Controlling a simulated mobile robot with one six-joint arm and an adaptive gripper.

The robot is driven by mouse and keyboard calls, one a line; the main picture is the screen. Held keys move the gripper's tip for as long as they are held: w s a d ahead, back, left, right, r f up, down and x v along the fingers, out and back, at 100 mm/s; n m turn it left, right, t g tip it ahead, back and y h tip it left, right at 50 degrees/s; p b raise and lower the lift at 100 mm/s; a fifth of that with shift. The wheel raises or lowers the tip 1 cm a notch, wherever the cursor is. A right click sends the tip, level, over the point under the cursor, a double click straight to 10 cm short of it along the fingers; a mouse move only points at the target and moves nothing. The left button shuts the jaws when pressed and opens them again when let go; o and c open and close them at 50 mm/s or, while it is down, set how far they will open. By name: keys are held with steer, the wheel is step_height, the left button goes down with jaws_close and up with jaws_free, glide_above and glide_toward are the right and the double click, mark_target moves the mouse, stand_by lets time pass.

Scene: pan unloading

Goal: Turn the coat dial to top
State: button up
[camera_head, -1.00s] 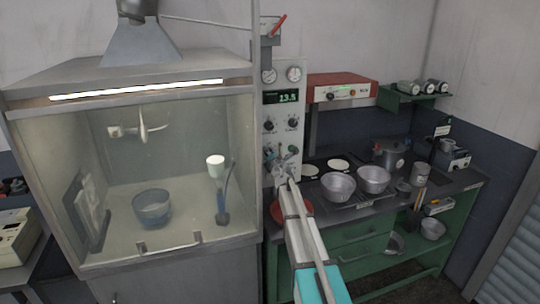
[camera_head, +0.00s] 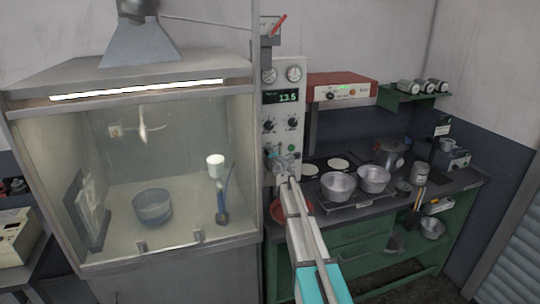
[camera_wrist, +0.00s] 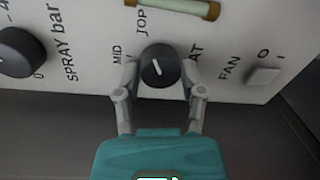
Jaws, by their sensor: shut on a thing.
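The coat dial (camera_wrist: 158,66) is a round black knob with a white mark on a pale control panel. In the wrist view, MID is printed to its left, TOP above it, and part of COAT shows to its right. The white mark leans from upper left to lower right; I cannot tell exactly which label it points at. My gripper (camera_wrist: 160,85) is shut on the dial, with one grey finger on each side. In the head view my gripper (camera_head: 282,163) is at the lower part of the panel (camera_head: 298,150) and hides the dial.
In the wrist view, a SPRAY bar knob (camera_wrist: 20,52) sits left, a FAN switch (camera_wrist: 263,75) right, and a pale tube (camera_wrist: 175,8) above. The glass-fronted cabinet (camera_head: 240,180) stands left of the panel. A bench (camera_head: 345,208) with metal bowls (camera_head: 338,186) stands right.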

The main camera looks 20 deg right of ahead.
steer(key=o, duration=1.2)
steer(key=shift+c, duration=0.2)
steer(key=shift+n, duration=0.3)
steer(key=shift+f+n+t+h+b, duration=0.1)
steer(key=shift+n+t+h+b, duration=0.15)
steer(key=shift+n, duration=1.7)
steer(key=shift+n+t+h+b, duration=0.15)
steer(key=shift+n+b, duration=0.2)
steer(key=shift+n, duration=1.6)
steer(key=shift+n, duration=1.6)
